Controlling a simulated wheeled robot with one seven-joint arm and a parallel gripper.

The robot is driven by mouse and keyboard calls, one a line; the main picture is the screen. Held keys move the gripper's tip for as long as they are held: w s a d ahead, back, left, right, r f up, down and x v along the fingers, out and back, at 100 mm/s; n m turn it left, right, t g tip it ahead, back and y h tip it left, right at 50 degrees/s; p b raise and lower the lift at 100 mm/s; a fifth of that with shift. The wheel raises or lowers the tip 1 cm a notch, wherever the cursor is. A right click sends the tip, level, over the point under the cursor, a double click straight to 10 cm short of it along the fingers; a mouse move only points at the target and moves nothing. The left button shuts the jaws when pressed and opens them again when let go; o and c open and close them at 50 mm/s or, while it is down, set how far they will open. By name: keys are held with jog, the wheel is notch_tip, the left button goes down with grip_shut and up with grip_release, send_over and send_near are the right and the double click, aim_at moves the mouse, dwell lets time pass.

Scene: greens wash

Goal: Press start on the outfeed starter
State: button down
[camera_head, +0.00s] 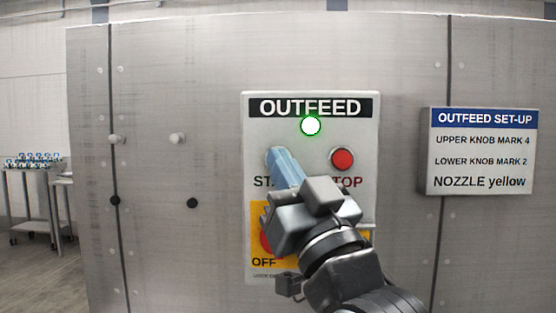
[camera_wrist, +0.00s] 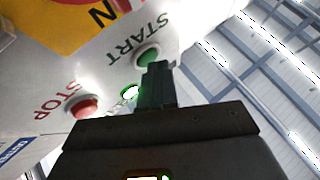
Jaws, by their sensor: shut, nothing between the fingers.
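The outfeed starter (camera_head: 310,182) is a pale panel on a steel wall, headed OUTFEED. Its round lamp (camera_head: 311,126) glows green in the head view, and a lit lamp (camera_wrist: 129,92) also shows in the wrist view. The green start button (camera_wrist: 149,56) shows just past my fingertips in the wrist view; in the head view my gripper hides it. The red stop button (camera_head: 343,159) is to the right of my gripper (camera_head: 272,156); it also shows in the wrist view (camera_wrist: 84,107). My gripper is shut and empty, its tips at the start button. I cannot tell whether they touch.
A yellow switch plate marked OFF (camera_head: 264,263) is lower on the panel, partly behind my gripper. A set-up sign (camera_head: 482,151) juts from the wall at right. Small knobs (camera_head: 177,139) stick out at left. A cart (camera_head: 38,190) stands far left.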

jog(key=shift+s, duration=0.8)
jog(key=s+p, duration=0.2)
jog(key=s, duration=0.3)
jog(key=shift+a, duration=0.1)
jog(key=shift+s, duration=0.1)
dwell(0.5)
